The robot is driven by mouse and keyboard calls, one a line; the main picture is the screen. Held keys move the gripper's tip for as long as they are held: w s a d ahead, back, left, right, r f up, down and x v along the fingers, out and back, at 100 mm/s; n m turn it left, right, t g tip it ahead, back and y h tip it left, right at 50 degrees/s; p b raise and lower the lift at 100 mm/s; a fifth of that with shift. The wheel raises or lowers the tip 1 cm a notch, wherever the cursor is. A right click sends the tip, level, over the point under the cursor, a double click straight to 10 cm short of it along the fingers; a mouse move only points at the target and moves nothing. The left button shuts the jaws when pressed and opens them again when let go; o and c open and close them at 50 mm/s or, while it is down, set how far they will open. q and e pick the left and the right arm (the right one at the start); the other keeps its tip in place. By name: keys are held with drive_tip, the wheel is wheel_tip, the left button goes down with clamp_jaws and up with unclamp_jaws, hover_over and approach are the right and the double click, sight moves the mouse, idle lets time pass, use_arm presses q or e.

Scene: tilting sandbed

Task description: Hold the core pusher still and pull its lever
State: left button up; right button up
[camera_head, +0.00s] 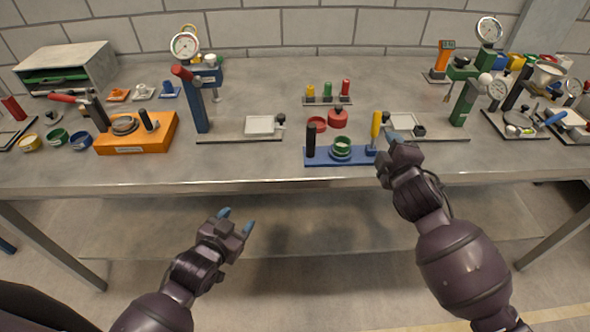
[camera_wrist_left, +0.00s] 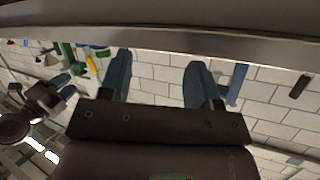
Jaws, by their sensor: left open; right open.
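A blue-based device (camera_head: 335,157) near the table's front edge looks like the core pusher. It carries a black upright post (camera_head: 311,141), a green ring (camera_head: 341,145) and a yellow upright handle (camera_head: 376,124), probably its lever. My right gripper (camera_head: 393,132) is open just right of the yellow handle; its wrist covers the device's right end, and I cannot tell whether a finger touches the handle. My left gripper (camera_head: 236,220) is open and empty in front of the table, below its edge. Its two blue fingers stand apart in the left wrist view (camera_wrist_left: 160,82), with nothing between them.
An orange-based device (camera_head: 155,140) with a red-handled lever stands at the left. Gauge stands (camera_head: 195,98) rise behind on both sides. Small red containers (camera_head: 338,117) sit behind the blue base. The table edge (camera_head: 240,181) lies between my left gripper and the tabletop.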

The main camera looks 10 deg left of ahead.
use_arm(q)
drive_tip(key=w+d+r+m+t+h, duration=0.1)
drive_tip(key=w+d+r+m+h, duration=0.1)
drive_tip(key=w+d+r+m, duration=0.45)
drive_tip(key=m+t, duration=0.1)
drive_tip(key=m, duration=1.2)
approach(309, 147)
drive_tip(key=w+d+m, duration=0.1)
drive_tip(key=w+m, duration=0.2)
drive_tip(key=m, duration=0.2)
drive_tip(key=w+m+t, duration=0.1)
drive_tip(key=w+m, duration=0.3)
drive_tip(key=m, duration=0.1)
drive_tip(key=w+d+f+m, duration=0.1)
drive_tip(key=w+m, duration=0.3)
drive_tip(key=m, duration=0.1)
drive_tip(key=shift+d+f+t, duration=0.1)
drive_tip(key=shift+d+t, duration=0.2)
drive_tip(key=shift+d, duration=0.05)
